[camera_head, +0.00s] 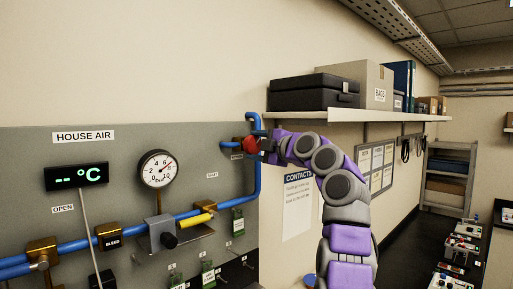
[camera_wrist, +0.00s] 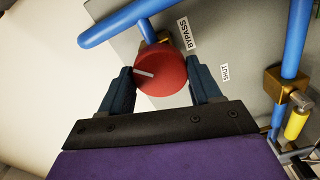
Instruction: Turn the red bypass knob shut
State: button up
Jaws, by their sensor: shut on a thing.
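The red bypass knob (camera_wrist: 160,71) is a round knob with a white pointer line, on a blue pipe branch by the BYPASS label (camera_wrist: 184,34). In the wrist view the pointer line runs from the knob's middle toward the left finger. My gripper (camera_wrist: 160,82) has one dark finger on each side of the knob and is shut on it. In the head view the knob (camera_head: 250,144) shows as a small red shape at the panel's upper right, partly covered by my gripper (camera_head: 262,146).
The grey HOUSE AIR panel (camera_head: 100,200) carries a round gauge (camera_head: 158,169), a display (camera_head: 76,176) and a yellow-handled valve (camera_head: 195,220). A blue pipe (camera_head: 257,180) runs beside the knob. A shelf (camera_head: 345,115) with cases and boxes is above my arm.

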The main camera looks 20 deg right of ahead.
jog(key=shift+s+r, duration=0.15)
jog(key=shift+r, duration=0.3)
jog(key=shift+c, duration=0.4)
jog(key=shift+r+n+p, duration=0.25)
jog(key=shift+n+p, duration=0.15)
jog(key=shift+p, duration=0.15)
jog(key=shift+s+r+n+p, duration=0.1)
jog(key=shift+n+p, duration=0.7)
jog(key=n, duration=0.4)
jog(key=shift+w+d+f, duration=0.2)
jog(key=o, duration=1.3)
jog(key=shift+a+f, duration=0.1)
jog(key=shift+a, duration=0.1)
jog(key=shift+o, duration=0.5)
jog(key=shift+s+a, duration=0.2)
jog(key=shift+w+f, duration=0.2)
jog(key=shift+f, duration=0.05)
jog(key=b+v, duration=0.2)
jog(key=v, duration=0.6)
jog(key=shift+d+b, duration=0.2)
jog(key=shift+b, duration=0.15)
